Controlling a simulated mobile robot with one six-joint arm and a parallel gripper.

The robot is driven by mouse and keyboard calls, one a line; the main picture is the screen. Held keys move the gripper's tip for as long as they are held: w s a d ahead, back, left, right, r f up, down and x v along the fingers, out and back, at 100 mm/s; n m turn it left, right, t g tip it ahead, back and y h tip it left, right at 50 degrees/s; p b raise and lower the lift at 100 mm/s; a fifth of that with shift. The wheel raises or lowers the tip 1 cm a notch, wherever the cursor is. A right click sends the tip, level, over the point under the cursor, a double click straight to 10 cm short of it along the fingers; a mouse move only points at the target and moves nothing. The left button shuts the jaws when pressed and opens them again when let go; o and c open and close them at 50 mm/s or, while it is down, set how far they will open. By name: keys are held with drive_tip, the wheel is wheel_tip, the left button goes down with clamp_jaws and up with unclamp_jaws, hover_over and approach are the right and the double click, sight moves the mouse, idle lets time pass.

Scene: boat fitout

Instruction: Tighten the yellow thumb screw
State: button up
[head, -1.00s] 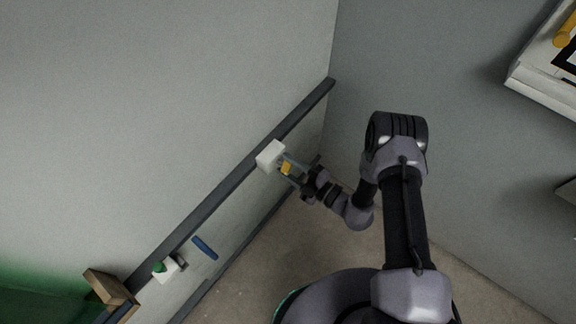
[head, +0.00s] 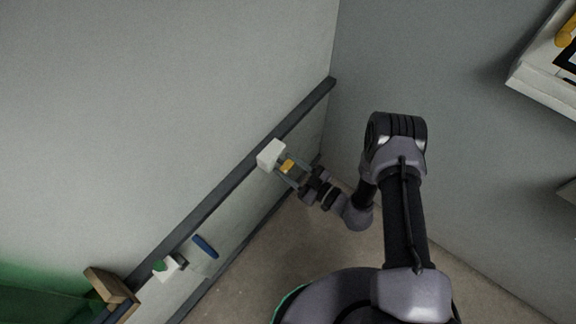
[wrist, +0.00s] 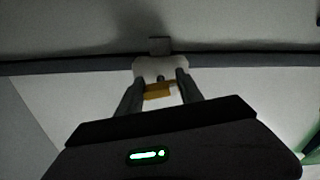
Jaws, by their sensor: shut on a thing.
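The yellow thumb screw (head: 287,166) sits at the front of a white block (head: 270,155) fixed along the dark rail on the wall. In the wrist view the yellow screw (wrist: 157,91) lies between the two fingers of my gripper (wrist: 160,88), with the white block (wrist: 152,68) just behind it. My gripper (head: 289,170) is shut on the screw in the head view. The fingers hide part of the screw's sides.
A dark rail (head: 215,200) runs along the wall. Lower left are a blue handle (head: 205,247), a white fitting with a green part (head: 168,268) and a wooden block (head: 110,287). A white shelf (head: 545,85) with a yellow item is at upper right.

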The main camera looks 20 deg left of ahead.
drive_tip(key=shift+m, duration=0.6)
drive_tip(key=o, duration=1.4)
drive_tip(key=p+v, duration=0.4)
drive_tip(key=v, duration=1.3)
drive_tip(key=shift+s+d+f, duration=0.1)
drive_tip(key=shift+s+d, duration=0.1)
